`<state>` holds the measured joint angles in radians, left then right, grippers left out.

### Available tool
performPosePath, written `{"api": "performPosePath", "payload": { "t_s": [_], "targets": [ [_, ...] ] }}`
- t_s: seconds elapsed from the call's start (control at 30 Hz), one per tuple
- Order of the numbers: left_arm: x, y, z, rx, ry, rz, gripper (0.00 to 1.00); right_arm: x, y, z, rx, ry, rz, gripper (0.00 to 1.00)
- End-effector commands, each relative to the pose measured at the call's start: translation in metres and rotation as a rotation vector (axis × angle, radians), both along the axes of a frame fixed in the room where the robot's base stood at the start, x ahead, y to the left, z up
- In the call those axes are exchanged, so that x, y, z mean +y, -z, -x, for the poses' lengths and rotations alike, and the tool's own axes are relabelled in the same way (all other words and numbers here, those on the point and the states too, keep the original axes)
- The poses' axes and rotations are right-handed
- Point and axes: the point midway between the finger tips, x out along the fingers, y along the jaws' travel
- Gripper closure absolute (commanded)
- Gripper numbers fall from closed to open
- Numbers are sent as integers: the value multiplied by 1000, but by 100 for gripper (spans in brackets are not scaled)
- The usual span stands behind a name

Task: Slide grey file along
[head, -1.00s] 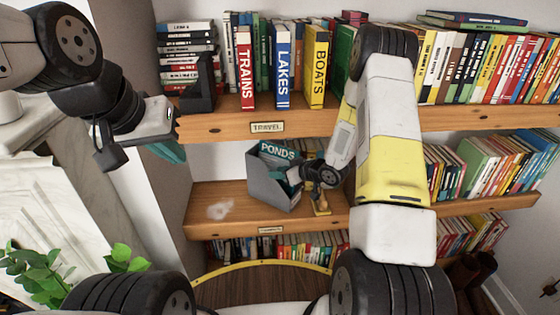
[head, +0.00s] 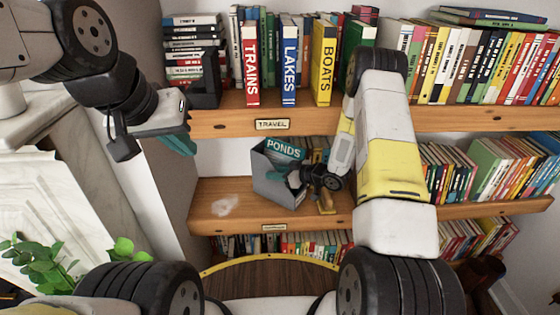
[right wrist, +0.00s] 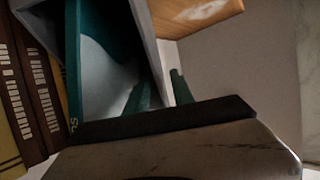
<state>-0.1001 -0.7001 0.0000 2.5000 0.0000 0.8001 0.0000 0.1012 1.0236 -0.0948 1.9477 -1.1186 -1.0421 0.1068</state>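The grey file (head: 268,184) stands on the middle shelf, left of its centre, with a teal book marked PONDS (head: 284,150) in it. My right gripper (head: 299,179) is at the file's right front. In the right wrist view the grey file's wall (right wrist: 150,50) runs between the two narrow-set green fingertips of my right gripper (right wrist: 160,95), one inside and one outside; it looks shut on that wall. My left gripper (head: 180,141) hangs in the air at the left, clear of the shelves; its finger gap cannot be made out.
A brass-coloured object (head: 326,203) stands just right of the file, partly behind my right gripper. Bare shelf (head: 210,190) with a pale smudge lies left of the file. The top shelf (head: 225,122), full of books, is above. A plant (head: 45,268) is at lower left.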

Motion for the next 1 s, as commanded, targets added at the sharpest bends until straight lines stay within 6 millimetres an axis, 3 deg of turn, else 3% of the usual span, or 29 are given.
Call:
{"api": "performPosePath", "payload": {
  "t_s": [0.27,0.63,0.8,1.0],
  "targets": [
    [0,0,0,0,0,0,100,25,13,-19,1,-1,1,71],
    [0,0,0,0,0,0,100,28,15,-22,1,1,0,71],
    [0,0,0,0,0,0,100,28,15,-22,1,1,0,100],
    [0,0,0,0,0,0,100,28,15,-22,1,1,0,100]
  ]
}}
